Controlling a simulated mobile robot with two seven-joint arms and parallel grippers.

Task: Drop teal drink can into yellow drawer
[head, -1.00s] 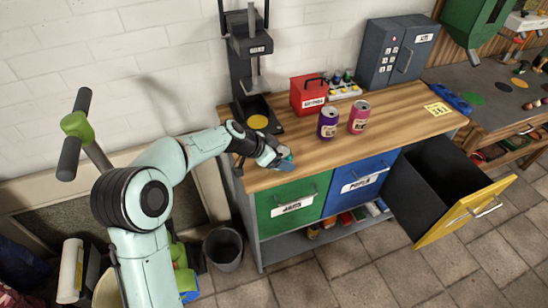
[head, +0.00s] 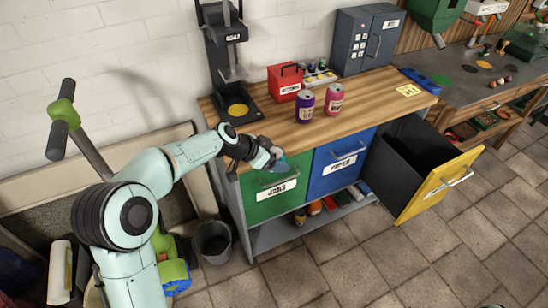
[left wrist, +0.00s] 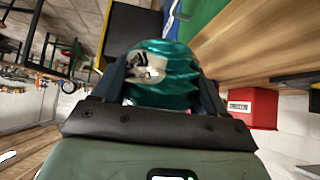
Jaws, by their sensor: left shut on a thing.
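The teal drink can (left wrist: 160,75) lies between the fingers of my left gripper (head: 276,160), which is shut on it. The can is mostly hidden by the gripper in the head view, where a bit of teal (head: 283,164) shows. The gripper holds it at the bench's front edge, above the green drawer. The yellow drawer (head: 440,186) is pulled open at the bench's right end, with a dark, empty-looking inside. It is well to the right of the gripper. My right gripper is not in view.
A purple can (head: 305,106) and a pink can (head: 334,99) stand on the wooden bench top (head: 365,98). The green (head: 275,190) and blue (head: 340,165) drawers are shut. A press (head: 225,60) and a red box (head: 286,81) stand at the back. The floor in front is clear.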

